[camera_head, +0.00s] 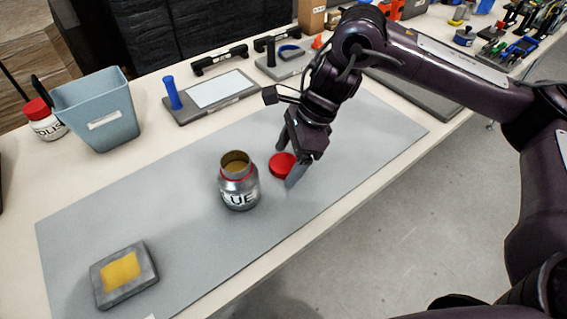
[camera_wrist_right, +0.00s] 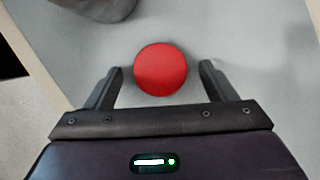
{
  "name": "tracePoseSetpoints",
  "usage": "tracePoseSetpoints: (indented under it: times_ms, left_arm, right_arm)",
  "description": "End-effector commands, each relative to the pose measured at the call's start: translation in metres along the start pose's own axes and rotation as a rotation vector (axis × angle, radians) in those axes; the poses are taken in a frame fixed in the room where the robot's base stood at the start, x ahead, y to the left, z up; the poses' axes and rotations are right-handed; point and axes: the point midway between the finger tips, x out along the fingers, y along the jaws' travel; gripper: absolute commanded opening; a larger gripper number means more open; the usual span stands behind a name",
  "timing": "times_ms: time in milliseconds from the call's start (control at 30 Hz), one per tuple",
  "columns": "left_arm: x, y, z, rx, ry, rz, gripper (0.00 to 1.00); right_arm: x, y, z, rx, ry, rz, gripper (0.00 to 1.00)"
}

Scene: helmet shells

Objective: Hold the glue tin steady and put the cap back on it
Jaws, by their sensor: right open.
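The red cap (camera_head: 282,165) lies on the mat just to the right of the tin. My right gripper (camera_head: 287,164) is open and low over the mat, with its fingers on either side of the cap. In the right wrist view the cap (camera_wrist_right: 160,70) sits between the two fingertips (camera_wrist_right: 160,66), with a gap on each side. Part of the tin (camera_wrist_right: 95,8) shows at the top left there. My left gripper is not in view.
The grey mat (camera_head: 180,215) has free room around the tin. A pad with a yellow top (camera_head: 120,272) lies at the front left. A blue-grey bin (camera_head: 98,108) and a red-capped jar (camera_head: 45,120) stand at the back left. A tablet-like board (camera_head: 213,94) lies behind the mat.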

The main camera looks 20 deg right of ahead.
Motion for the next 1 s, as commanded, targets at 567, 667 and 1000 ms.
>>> tracePoseSetpoints:
  times_ms: [567, 667, 1000]
  left_arm:
    - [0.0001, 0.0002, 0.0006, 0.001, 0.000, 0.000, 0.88]
    - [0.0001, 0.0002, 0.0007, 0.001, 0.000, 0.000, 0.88]
    - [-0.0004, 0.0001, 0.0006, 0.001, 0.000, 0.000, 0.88]
  right_arm:
    - [-0.0005, -0.0001, 0.0001, 0.000, 0.000, 0.000, 0.41]
    - [-0.0005, -0.0001, 0.0001, 0.000, 0.000, 0.000, 0.30]
    - [-0.0031, -0.0003, 0.0013, 0.000, 0.000, -0.001, 0.30]
